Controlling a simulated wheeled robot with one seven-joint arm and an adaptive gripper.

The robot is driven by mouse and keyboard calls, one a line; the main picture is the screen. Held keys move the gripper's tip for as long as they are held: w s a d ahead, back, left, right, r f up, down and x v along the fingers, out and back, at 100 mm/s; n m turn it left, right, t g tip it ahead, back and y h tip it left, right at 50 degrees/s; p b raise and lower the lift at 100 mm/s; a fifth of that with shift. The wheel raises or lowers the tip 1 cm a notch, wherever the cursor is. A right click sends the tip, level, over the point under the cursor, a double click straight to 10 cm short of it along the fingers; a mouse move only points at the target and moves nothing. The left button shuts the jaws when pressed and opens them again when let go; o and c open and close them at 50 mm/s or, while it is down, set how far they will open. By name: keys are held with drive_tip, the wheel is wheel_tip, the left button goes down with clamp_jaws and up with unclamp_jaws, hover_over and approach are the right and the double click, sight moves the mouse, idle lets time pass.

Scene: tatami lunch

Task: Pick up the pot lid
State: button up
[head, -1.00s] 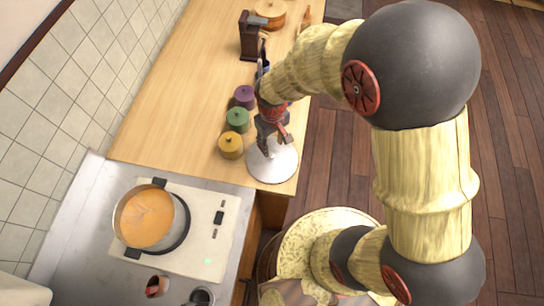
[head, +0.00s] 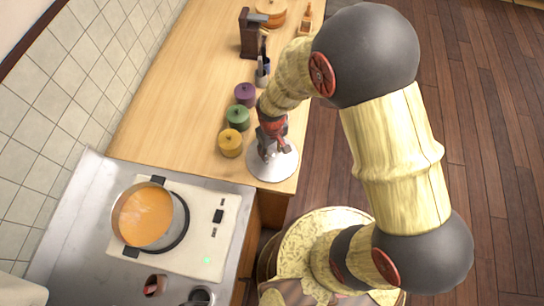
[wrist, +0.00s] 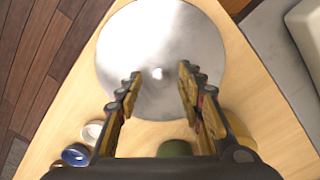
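The pot lid (head: 281,172) is a round, shiny metal disc lying on the wooden counter near its front right corner. In the wrist view the lid (wrist: 135,38) fills the upper middle, with a small pale knob (wrist: 157,73) at its centre. My gripper (head: 268,155) is over the lid, pointing down. In the wrist view my gripper (wrist: 158,82) is open, its fingers on either side of the knob with a gap to each. Whether the fingertips touch the lid cannot be told.
Yellow (head: 230,144), green (head: 237,118) and purple (head: 245,95) lidded jars stand left of my gripper. A pot of orange soup (head: 146,216) sits on the cooker (head: 205,235). A dark grinder (head: 250,36) stands farther back. The counter's left part is clear.

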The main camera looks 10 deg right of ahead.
drive_tip(key=shift+c, duration=1.2)
clamp_jaws()
drive_tip(key=shift+r, duration=0.1)
